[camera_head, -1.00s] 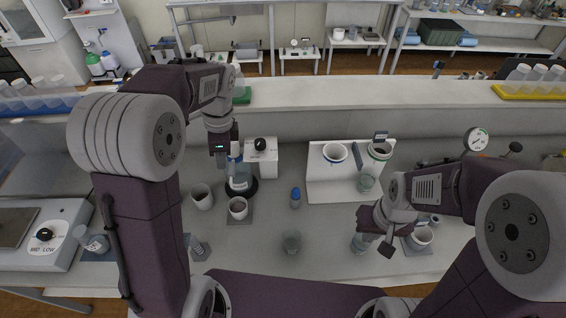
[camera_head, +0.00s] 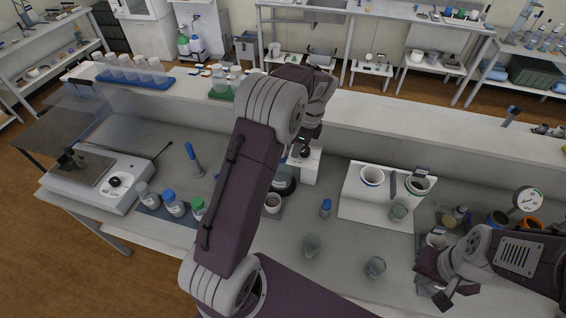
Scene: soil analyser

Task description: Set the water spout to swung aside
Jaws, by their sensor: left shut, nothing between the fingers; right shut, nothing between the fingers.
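I cannot pick out the water spout with certainty. A narrow grey upright piece (camera_head: 393,184) stands between two round cups on the white stand (camera_head: 352,205), and it may be the spout. A glass beaker (camera_head: 398,212) is at the stand's front. My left gripper (camera_head: 303,150) is shut and empty, over the white box with a black knob (camera_head: 310,168), left of the stand; its arm hides part of the bench. My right gripper (camera_head: 438,288) is shut and empty, low at the right, in front of the stand and apart from it.
A dial gauge (camera_head: 528,199) is at the right. A raised ledge (camera_head: 420,125) runs behind.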

